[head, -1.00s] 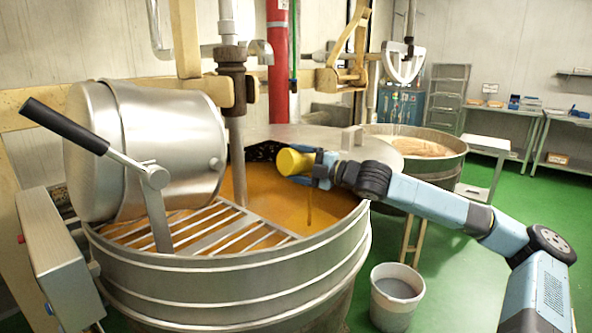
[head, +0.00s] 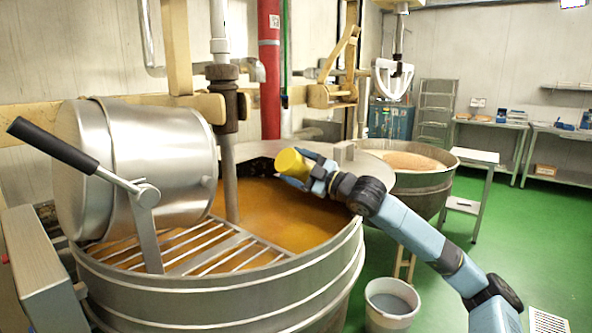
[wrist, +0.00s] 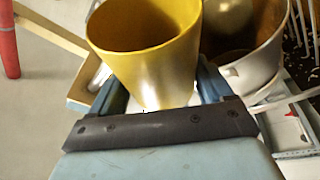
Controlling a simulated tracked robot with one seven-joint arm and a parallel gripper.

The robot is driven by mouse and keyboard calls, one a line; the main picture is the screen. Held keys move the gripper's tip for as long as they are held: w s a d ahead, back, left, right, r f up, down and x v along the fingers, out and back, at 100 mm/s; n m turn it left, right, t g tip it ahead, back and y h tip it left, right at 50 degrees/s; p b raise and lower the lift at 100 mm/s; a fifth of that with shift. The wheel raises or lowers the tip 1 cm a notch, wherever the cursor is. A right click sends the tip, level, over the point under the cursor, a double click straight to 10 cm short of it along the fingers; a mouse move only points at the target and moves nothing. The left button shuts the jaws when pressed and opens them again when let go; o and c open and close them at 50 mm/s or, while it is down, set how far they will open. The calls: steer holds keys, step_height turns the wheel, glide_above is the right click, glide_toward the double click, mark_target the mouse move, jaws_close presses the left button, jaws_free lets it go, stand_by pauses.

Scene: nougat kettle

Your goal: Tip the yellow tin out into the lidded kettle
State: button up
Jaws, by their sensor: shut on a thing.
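The yellow tin (head: 292,163) is held in my gripper (head: 309,172), above the back right part of the lidded kettle (head: 225,303). The tin leans to the left and does not touch the kettle. In the wrist view the tin (wrist: 155,65) sits between the fingers (wrist: 160,95); its mouth shows at the top, with a bare yellow inner wall, and its bottom is hidden. The kettle holds an orange-brown mass (head: 270,210). A flat steel lid (head: 345,150) covers its back, and a slatted grate (head: 215,247) covers its front left.
A steel drum with a black-handled lever (head: 150,160) stands over the kettle's left side. A vertical shaft (head: 231,165) rises from the mass, left of the tin. A second kettle (head: 425,187) stands behind right. A grey bucket (head: 389,314) is on the green floor.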

mark_target(299, 155)
stand_by(0.4)
steer(key=shift+r+n+g+h, duration=0.2)
steer(key=shift+r+n+g, duration=0.15)
steer(key=shift+n, duration=0.7)
steer(key=shift+r+n+g+h, duration=0.2)
steer(key=shift+n+g, duration=0.2)
steer(key=shift+n, duration=0.7)
steer(key=shift+r+n+g+h, duration=0.2)
steer(key=shift+r+n+g, duration=0.15)
steer(key=shift+n, duration=0.7)
steer(key=shift+r+n+h, duration=0.2)
steer(key=shift+n+h, duration=0.05)
steer(key=shift+n, duration=0.45)
steer(key=shift+r+n+h, duration=0.15)
steer(key=shift+n+h, duration=0.1)
steer(key=shift+n, duration=0.45)
steer(key=shift+r+n+h, duration=0.25)
steer(key=shift+n+h, duration=0.15)
steer(key=shift+n, duration=0.4)
steer(key=shift+r+n, duration=0.15)
steer(key=shift+n, duration=0.25)
steer(key=shift+h, duration=0.3)
